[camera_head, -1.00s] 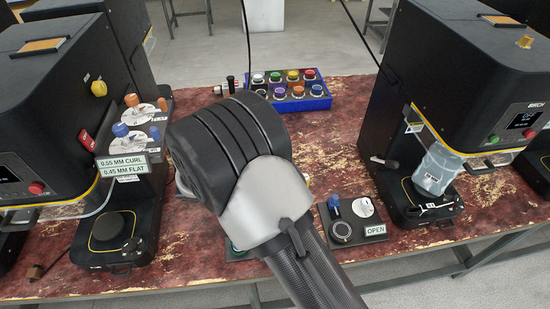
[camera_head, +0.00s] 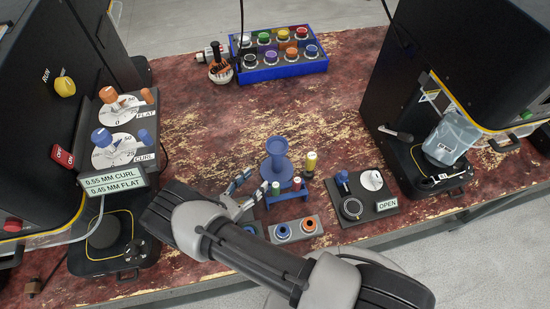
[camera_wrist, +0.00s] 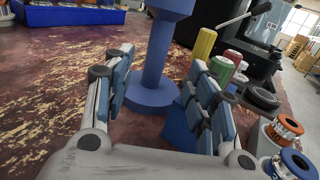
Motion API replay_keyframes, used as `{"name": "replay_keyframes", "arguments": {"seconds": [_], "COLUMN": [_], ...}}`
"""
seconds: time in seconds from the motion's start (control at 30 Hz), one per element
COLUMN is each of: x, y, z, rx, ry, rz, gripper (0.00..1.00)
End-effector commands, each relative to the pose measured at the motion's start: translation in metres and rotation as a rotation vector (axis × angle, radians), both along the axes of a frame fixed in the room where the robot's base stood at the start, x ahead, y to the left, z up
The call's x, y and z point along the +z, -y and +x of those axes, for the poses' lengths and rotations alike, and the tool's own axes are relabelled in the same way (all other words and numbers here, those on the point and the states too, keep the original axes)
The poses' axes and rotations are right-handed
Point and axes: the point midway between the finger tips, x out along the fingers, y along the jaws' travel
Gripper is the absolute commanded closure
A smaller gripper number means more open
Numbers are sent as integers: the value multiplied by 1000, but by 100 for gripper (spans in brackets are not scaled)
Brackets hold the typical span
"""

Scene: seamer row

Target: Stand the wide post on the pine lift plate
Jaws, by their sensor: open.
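A blue post (camera_head: 277,160) with a wide round top and a round foot stands upright on the bench; I take it to be the wide post. It also shows in the wrist view (camera_wrist: 155,65), its top cut off by the frame edge. My gripper (camera_head: 249,190) is open, just to the left of the post and low over the bench. In the wrist view the post stands ahead, between the lines of the two spread fingers (camera_wrist: 162,98); I see no grip on it. A dark round plate (camera_head: 104,232) sits at the foot of the left machine; no pine label is readable.
A small blue rack (camera_head: 287,197) with short coloured pieces stands beside the post, a yellow cylinder (camera_head: 311,164) nearby. A grey tray (camera_head: 310,226) holds ringed parts. An OPEN panel (camera_head: 362,207) is right; a blue box (camera_head: 262,75) of coloured knobs is behind.

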Motion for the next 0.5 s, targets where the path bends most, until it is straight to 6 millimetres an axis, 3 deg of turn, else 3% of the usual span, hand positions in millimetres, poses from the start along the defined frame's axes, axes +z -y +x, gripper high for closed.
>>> {"name": "replay_keyframes", "arguments": {"seconds": [0.2, 0.5], "x": [-1, 0], "y": [34, 52], "z": [35, 57], "rx": [-7, -1], "ry": [-1, 0], "rz": [-1, 1], "gripper": [48, 48]}}
